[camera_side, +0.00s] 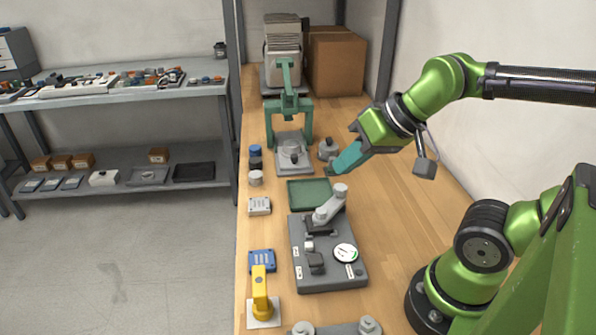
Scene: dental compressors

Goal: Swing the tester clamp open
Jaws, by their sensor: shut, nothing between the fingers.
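The tester (328,272) is a dark grey box on the wooden bench with a round white dial on top. Its clamp (329,206) is a light grey arm at the far end of the box, slanting up to the right to a round knob. Whether the clamp is closed on anything cannot be told. My gripper (331,172) has teal fingers that point down and left. It is shut and empty, beyond the clamp's knob in the picture and apart from it. Its tips are above or near the far edge of a green tray.
The green tray (297,197) lies just beyond the tester. A green press (289,105) and small grey parts stand farther back. A yellow-handled tool (262,297), a blue block (262,259) and a grey block (259,206) line the left edge. The bench right of the tester is clear.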

